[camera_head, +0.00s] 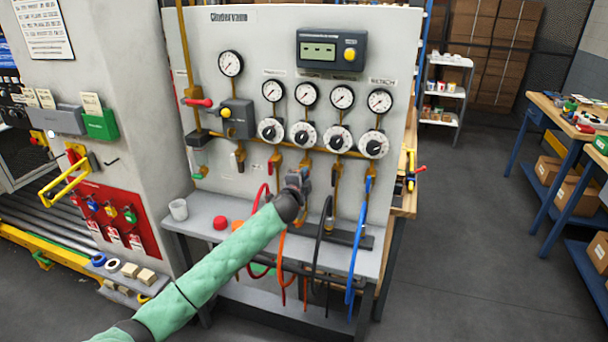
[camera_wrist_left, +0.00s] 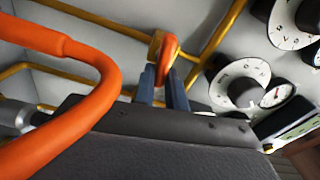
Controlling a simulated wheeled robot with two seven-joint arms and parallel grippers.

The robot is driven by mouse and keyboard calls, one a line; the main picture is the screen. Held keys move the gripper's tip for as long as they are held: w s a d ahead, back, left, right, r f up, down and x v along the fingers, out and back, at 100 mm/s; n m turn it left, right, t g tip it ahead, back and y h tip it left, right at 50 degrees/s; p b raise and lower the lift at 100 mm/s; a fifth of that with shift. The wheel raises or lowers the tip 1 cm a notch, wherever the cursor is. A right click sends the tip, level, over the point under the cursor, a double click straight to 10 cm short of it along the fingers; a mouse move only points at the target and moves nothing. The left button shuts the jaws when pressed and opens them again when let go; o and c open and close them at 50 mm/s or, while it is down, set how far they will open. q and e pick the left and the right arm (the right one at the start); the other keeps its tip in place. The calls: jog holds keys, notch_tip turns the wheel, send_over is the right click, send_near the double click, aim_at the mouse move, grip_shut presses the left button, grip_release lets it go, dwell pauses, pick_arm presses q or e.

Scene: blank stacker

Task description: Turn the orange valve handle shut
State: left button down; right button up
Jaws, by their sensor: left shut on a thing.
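The orange valve handle (camera_wrist_left: 169,54) sits on a brass pipe fitting in the left wrist view. My left gripper (camera_wrist_left: 166,84) has its two fingers shut on this handle. In the head view my left gripper (camera_head: 298,183) is at the panel's lower middle, below the row of dials, and hides the handle there. An orange hose (camera_wrist_left: 102,85) curves close to the camera in the left wrist view. My right gripper is in neither view.
Red, orange, black and blue hoses (camera_head: 354,240) hang around the gripper. Round dials (camera_head: 304,134) and gauges (camera_head: 307,94) stand just above it. A grey shelf (camera_head: 207,211) below holds a white cup (camera_head: 178,209) and a red cap (camera_head: 220,222).

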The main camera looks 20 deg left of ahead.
pick_arm(q)
jog(key=shift+a+f+m, duration=0.1)
jog(key=shift+f+m, duration=0.2)
jog(key=shift+m, duration=0.7)
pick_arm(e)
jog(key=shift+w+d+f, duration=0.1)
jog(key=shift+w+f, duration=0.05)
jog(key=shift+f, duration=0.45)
pick_arm(q)
jog(key=c, duration=1.4)
grip_release()
jog(key=shift+c, duration=0.2)
